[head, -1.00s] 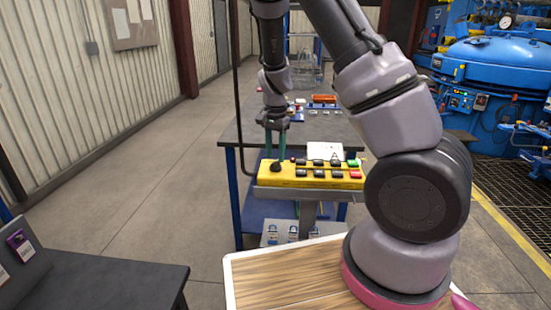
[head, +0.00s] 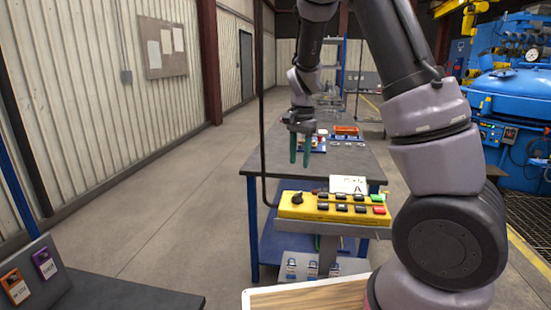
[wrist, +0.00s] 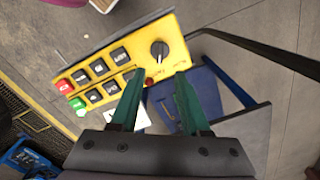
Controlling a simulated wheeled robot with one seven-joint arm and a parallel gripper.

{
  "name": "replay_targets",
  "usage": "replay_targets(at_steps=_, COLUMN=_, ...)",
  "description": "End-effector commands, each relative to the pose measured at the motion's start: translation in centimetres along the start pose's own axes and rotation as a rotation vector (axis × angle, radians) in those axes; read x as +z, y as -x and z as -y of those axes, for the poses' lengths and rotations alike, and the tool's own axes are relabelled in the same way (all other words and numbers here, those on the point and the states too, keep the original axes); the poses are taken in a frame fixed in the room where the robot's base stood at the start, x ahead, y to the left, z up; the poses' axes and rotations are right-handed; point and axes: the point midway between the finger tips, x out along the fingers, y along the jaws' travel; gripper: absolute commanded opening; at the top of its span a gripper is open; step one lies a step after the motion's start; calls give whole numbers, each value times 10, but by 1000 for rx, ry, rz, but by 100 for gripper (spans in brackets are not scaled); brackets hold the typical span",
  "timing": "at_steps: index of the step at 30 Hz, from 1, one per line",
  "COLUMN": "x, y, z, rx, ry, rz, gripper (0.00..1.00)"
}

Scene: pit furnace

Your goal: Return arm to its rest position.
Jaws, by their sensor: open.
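My gripper (head: 300,148) hangs from my bent arm with its green fingers pointing down, in front of the dark table (head: 350,165). It is open and empty. A yellow control panel (head: 322,206) with a black knob and several buttons stands below and nearer than the fingers in the head view. In the wrist view, my gripper (wrist: 152,90) shows two parted green fingers, and the yellow panel (wrist: 120,75) lies beyond them. The fingers look apart from the panel.
A white card (head: 348,184) stands behind the panel. An orange tray (head: 346,131) and small items sit on the table. A blue furnace vessel (head: 510,90) is at right. A dark bench (head: 120,300) with tags is at lower left. Open floor (head: 170,190) lies left of the table.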

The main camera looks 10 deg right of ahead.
Motion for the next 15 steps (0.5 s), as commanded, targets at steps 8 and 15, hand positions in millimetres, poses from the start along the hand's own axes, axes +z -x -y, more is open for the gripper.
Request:
replay_targets(at_steps=8, x=16, y=82, z=-43, rx=-204, ry=92, rz=50, gripper=46)
replay_targets(at_steps=15, x=42, y=154, z=-96, rx=-375, ry=224, rz=-24, gripper=46)
